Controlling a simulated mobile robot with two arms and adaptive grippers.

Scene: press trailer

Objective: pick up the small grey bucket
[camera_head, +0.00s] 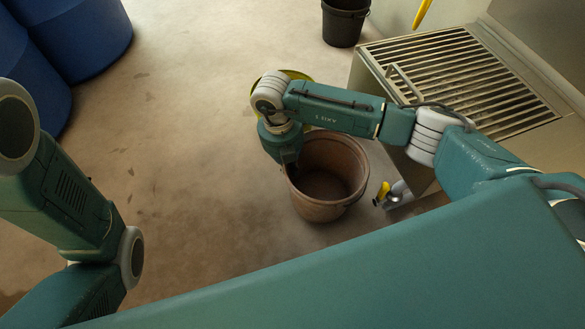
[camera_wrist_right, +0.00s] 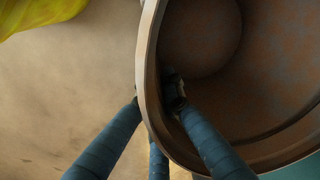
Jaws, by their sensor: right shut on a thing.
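A brownish, rusty-looking bucket (camera_head: 322,208) with a wide open top and an empty inside is near the middle of the head view. My right gripper (camera_head: 291,170) reaches down at its left rim. In the right wrist view the gripper (camera_wrist_right: 157,103) is shut on the bucket wall (camera_wrist_right: 151,60), with one finger inside and the others outside. I cannot tell whether the bucket's base touches the floor. A dark grey bucket (camera_head: 344,24) stands apart at the top of the head view. My left arm shows at the left, but its gripper is out of view.
A metal unit with a slatted grate top (camera_head: 460,75) stands to the right. Small yellow and grey items (camera_head: 390,192) lie by its base. Blue barrels (camera_head: 75,35) fill the upper left. A yellow object (camera_head: 297,75) is partly behind my right arm. The floor at centre left is clear.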

